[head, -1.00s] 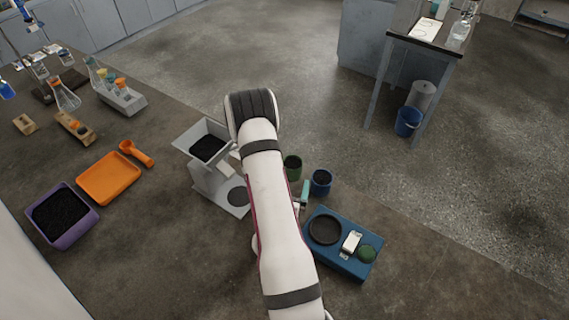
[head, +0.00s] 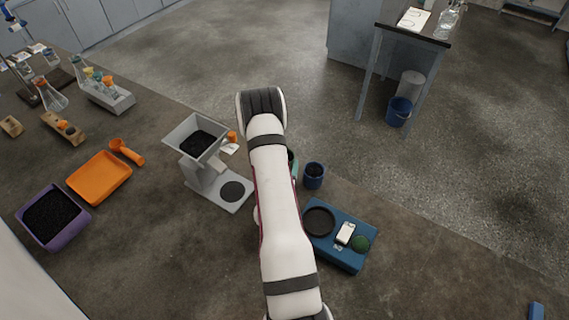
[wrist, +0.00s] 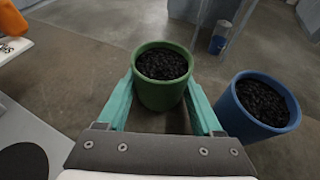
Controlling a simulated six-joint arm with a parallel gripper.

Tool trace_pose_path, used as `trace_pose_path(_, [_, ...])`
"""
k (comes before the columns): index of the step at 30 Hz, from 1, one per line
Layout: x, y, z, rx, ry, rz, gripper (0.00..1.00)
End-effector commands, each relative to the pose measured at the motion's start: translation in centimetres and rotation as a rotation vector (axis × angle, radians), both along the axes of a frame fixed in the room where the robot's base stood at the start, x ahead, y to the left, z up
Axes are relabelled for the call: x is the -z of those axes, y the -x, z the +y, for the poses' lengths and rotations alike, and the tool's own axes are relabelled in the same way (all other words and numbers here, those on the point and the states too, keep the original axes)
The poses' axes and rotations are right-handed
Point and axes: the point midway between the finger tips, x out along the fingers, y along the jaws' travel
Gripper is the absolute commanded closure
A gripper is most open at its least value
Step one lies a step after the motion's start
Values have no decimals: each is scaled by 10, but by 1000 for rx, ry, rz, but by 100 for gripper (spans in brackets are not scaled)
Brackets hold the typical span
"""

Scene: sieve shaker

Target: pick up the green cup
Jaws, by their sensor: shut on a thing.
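The green cup (wrist: 160,92), filled with black granules, stands upright between the two teal fingers of my gripper (wrist: 162,98) in the wrist view. The fingers are shut on its sides. In the head view my arm hides nearly all of the cup and the gripper. Whether the cup touches the table cannot be told.
A blue cup (wrist: 252,108) with black granules stands close to the right, also in the head view (head: 313,177). A grey machine with a hopper (head: 197,141) is to the left. A blue device (head: 338,259) with a black round pan lies nearer, at right. An orange tray (head: 99,178) and purple bin (head: 53,218) are far left.

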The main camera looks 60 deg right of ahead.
Motion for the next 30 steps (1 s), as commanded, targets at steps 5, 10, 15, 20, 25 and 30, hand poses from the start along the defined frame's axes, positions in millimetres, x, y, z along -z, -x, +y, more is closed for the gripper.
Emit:
trace_pose_path(5, [0, 0, 0, 0, 1, 0, 94])
trace_pose_path(10, [0, 0, 0, 0, 1, 0, 94])
trace_pose_path(15, [-11, 0, 0, -1, 3, -2, 94])
trace_pose_path(20, [-44, -1, -1, 0, 5, -4, 94])
trace_pose_path(25, [-64, 40, -4, 6, 2, 0, 94])
trace_pose_path(30, [-88, 79, -5, 7, 2, -1, 94])
